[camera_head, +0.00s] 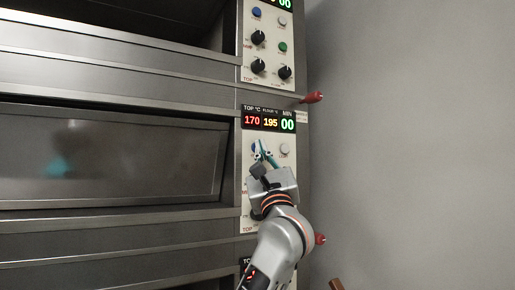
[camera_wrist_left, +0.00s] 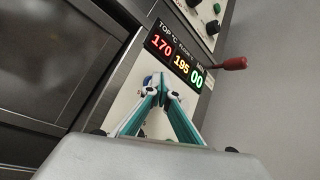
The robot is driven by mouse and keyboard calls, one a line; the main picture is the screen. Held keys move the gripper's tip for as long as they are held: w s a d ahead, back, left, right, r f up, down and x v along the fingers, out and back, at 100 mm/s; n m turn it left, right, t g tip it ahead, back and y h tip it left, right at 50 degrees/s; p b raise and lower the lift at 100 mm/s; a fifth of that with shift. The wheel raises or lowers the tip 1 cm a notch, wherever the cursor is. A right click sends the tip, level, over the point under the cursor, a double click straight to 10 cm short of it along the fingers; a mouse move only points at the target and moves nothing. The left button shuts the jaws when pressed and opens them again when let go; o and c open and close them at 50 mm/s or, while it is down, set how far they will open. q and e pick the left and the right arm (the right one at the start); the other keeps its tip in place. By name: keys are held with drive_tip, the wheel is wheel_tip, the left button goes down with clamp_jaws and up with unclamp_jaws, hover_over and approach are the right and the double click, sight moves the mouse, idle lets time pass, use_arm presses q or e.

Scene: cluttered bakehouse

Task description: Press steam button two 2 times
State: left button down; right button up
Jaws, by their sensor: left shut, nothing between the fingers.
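A control panel (camera_head: 290,165) on the middle oven deck has a lit display (camera_head: 269,121) reading 170, 195 and 00. A blue button (camera_head: 254,147) sits under the display on the left, partly covered by my fingers; a bit of blue also shows beside the fingertips in the left wrist view (camera_wrist_left: 147,80). A pale button (camera_head: 285,148) is to its right. My left gripper (camera_head: 262,146) is shut and empty, its teal fingers pointing at the panel close to the blue button. I cannot tell whether they touch it. My right gripper is out of view.
The upper deck's panel has another blue button (camera_head: 256,12), a green button (camera_head: 283,47) and black knobs (camera_head: 258,66). Red-tipped handles (camera_head: 313,97) stick out at the right. The oven window (camera_head: 110,150) is at left. A bare grey wall (camera_head: 420,130) fills the right.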

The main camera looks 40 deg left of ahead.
use_arm(q)
drive_tip(key=shift+a, duration=0.1)
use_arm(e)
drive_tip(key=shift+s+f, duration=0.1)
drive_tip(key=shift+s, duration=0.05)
use_arm(q)
drive_tip(key=shift+s+d+p, duration=0.25)
drive_tip(key=shift+d+p, duration=0.05)
drive_tip(key=shift+d, duration=0.5)
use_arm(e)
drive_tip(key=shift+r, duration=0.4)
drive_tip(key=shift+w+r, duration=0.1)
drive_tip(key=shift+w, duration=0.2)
use_arm(q)
drive_tip(key=d, duration=0.1)
drive_tip(key=s+d, duration=0.1)
drive_tip(key=d, duration=0.1)
drive_tip(key=s+d+p, duration=0.1)
drive_tip(key=shift+d, duration=0.35)
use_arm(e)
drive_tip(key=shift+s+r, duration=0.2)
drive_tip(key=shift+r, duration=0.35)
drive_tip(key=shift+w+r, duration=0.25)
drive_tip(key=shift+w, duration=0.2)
